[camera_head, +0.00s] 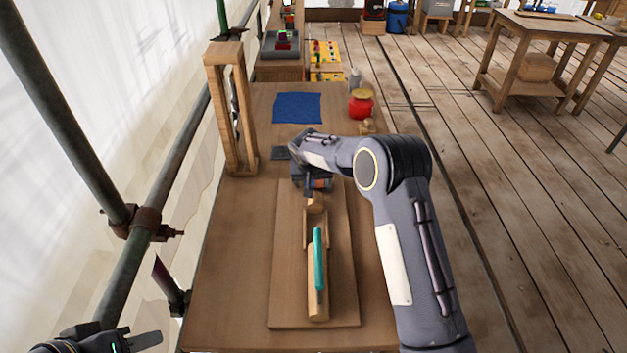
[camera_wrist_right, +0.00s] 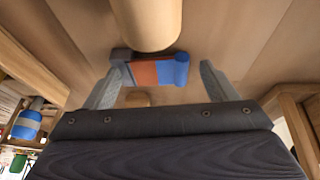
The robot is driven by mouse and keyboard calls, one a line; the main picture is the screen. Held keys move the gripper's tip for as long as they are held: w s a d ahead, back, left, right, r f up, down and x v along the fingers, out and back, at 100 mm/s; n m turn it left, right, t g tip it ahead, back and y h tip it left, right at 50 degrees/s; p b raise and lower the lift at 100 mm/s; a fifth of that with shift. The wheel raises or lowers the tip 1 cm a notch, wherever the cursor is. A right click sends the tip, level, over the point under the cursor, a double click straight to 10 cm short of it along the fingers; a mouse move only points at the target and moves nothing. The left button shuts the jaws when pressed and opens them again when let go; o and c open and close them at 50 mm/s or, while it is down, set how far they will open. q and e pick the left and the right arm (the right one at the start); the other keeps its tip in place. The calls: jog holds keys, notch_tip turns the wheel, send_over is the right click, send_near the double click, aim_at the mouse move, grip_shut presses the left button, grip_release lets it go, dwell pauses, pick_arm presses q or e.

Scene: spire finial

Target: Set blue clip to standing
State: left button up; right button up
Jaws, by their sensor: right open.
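The clip, with blue, orange and dark grey parts, shows in the right wrist view (camera_wrist_right: 160,72) between my right gripper's two fingers (camera_wrist_right: 160,85). The fingers stand apart on either side of it; I cannot tell whether either touches it. In the head view, an orange bit of the clip (camera_head: 319,184) shows at my right gripper (camera_head: 312,188), just beyond the wooden piece; the gripper hides much of the rest. Whether the clip is upright or lying is unclear. My left gripper (camera_head: 135,342) is at the bottom left, off the bench, partly cut off.
A turned wooden piece (camera_head: 315,255) with a teal bar (camera_head: 319,260) lies on a wooden board (camera_head: 285,290). A tall wooden frame (camera_head: 243,130) stands at the bench's left. A blue cloth (camera_head: 297,108) and red jar (camera_head: 361,104) lie farther back. A scaffold pole borders the left.

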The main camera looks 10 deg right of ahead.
jog(key=shift+c, duration=0.5)
jog(key=c, duration=0.9)
jog(key=shift+d+y+b, duration=0.2)
jog(key=shift+y+b, duration=0.1)
jog(key=shift+b, duration=0.3)
jog(key=shift+d+r+t+y+b, duration=0.2)
jog(key=shift+d+t+y+b, duration=0.1)
jog(key=shift+y+b, duration=0.75)
jog(key=y+b, duration=0.1)
jog(key=b, duration=0.1)
jog(key=m+y+b, duration=0.1)
jog(key=shift+s+d+r+t+y, duration=0.15)
jog(key=shift+d+r+t+y, duration=0.15)
jog(key=shift+d+y, duration=0.05)
jog(key=shift+d+r+y+b, duration=0.1)
jog(key=shift+r+y+b, duration=0.15)
jog(key=shift+y+b, duration=0.3)
jog(key=o, duration=1)
